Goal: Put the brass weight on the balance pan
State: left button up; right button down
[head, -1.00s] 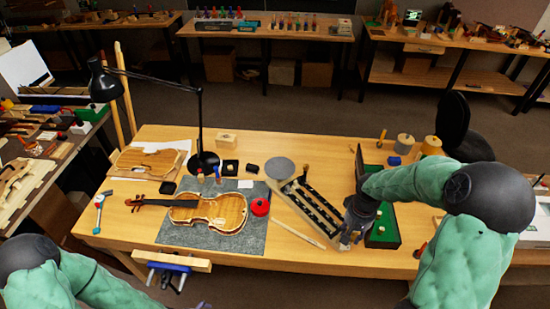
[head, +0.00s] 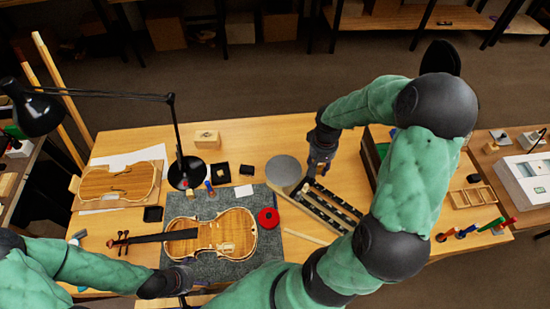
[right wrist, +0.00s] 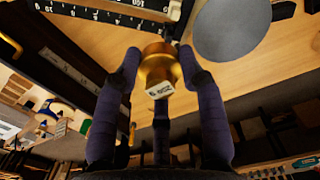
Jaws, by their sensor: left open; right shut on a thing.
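The brass weight (right wrist: 158,68) is a small gold cylinder with a pale label, held between the dark fingers of my right gripper (right wrist: 160,85). In the head view this gripper (head: 308,184) points down beside the balance pan (head: 284,169), a flat grey disc just to its left. The pan also shows at the top right of the right wrist view (right wrist: 232,28), apart from the weight. The balance's black graduated beam (head: 330,210) runs away from the pan toward the lower right. My left gripper (head: 190,282) is open and empty at the bench's front edge.
A violin (head: 225,235) lies on a grey mat left of the balance, with a red round object (head: 268,218) beside it. A black lamp (head: 187,172) stands behind. My right arm covers much of the bench's right side.

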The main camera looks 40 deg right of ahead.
jog(key=w+a+f, duration=0.3)
jog(key=w+f, duration=0.1)
jog(key=w, duration=0.4)
send_over(283, 170)
jog(key=s, duration=0.1)
jog(key=f, duration=0.4)
jog(key=shift+s+d+f, duration=0.1)
jog(key=shift+d+f, duration=0.05)
jog(key=shift+d, duration=0.1)
jog(key=shift+w+a+f+p, duration=0.2)
jog(key=shift+w+f+p, duration=0.1)
jog(key=shift+w+f, duration=0.4)
notch_tip(283, 170, down, 2)
jog(key=shift+s+f, duration=0.15)
jog(key=shift+f, duration=0.1)
jog(key=shift+d+f, duration=0.1)
jog(key=shift+f, duration=0.25)
